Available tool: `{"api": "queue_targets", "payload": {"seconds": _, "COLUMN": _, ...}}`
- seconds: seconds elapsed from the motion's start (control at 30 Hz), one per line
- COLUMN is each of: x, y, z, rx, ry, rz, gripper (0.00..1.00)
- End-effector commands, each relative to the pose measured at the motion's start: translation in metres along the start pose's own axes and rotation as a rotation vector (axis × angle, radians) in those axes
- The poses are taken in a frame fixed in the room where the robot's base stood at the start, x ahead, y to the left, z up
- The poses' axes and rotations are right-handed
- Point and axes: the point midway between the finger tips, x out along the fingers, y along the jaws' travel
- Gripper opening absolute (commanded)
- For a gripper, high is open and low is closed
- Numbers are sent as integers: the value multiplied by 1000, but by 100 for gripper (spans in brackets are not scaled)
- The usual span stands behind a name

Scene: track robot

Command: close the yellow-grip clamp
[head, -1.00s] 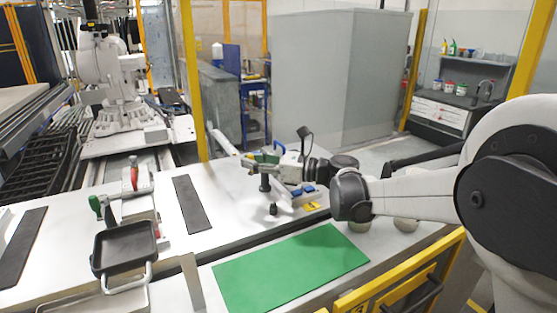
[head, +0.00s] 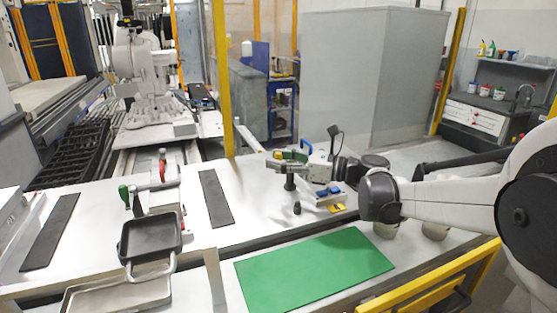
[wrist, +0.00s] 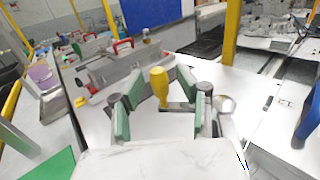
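The yellow grip (wrist: 159,86) of the clamp stands upright in the wrist view, between the two green-padded fingers of my gripper (wrist: 161,78). The fingers are spread, with a visible gap on both sides of the grip. A dark bar runs right from the grip's foot; the rest of the clamp is largely hidden. In the head view my gripper (head: 292,156) is over the right part of the white table, and a small yellow patch shows at its left. I cannot tell the clamp's full position from there.
A red-handled clamp (head: 162,166) and a green-handled clamp (head: 124,196) stand at the left, by a dark square pan (head: 150,238). A green mat (head: 315,268) lies in front. A black knob (head: 297,208) and blue-topped parts (head: 330,191) are near my gripper.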

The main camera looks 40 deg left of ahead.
Motion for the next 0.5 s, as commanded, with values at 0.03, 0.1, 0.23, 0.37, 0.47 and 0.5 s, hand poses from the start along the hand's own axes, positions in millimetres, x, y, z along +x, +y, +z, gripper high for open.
{"api": "queue_targets", "payload": {"seconds": 0.03, "x": 0, "y": 0, "z": 0, "rx": 0, "ry": 0, "rz": 0, "gripper": 34}}
{"api": "queue_targets", "payload": {"seconds": 0.1, "x": 0, "y": 0, "z": 0, "rx": 0, "ry": 0, "rz": 0, "gripper": 34}}
{"api": "queue_targets", "payload": {"seconds": 0.23, "x": -8, "y": -1, "z": 0, "rx": 0, "ry": 0, "rz": -2, "gripper": 34}}
{"api": "queue_targets", "payload": {"seconds": 0.37, "x": -27, "y": -1, "z": 0, "rx": 0, "ry": 0, "rz": -3, "gripper": 34}}
{"api": "queue_targets", "payload": {"seconds": 0.47, "x": -47, "y": -1, "z": 0, "rx": 0, "ry": 0, "rz": -4, "gripper": 34}}
{"api": "queue_targets", "payload": {"seconds": 0.5, "x": -55, "y": -1, "z": 0, "rx": 0, "ry": 0, "rz": -3, "gripper": 34}}
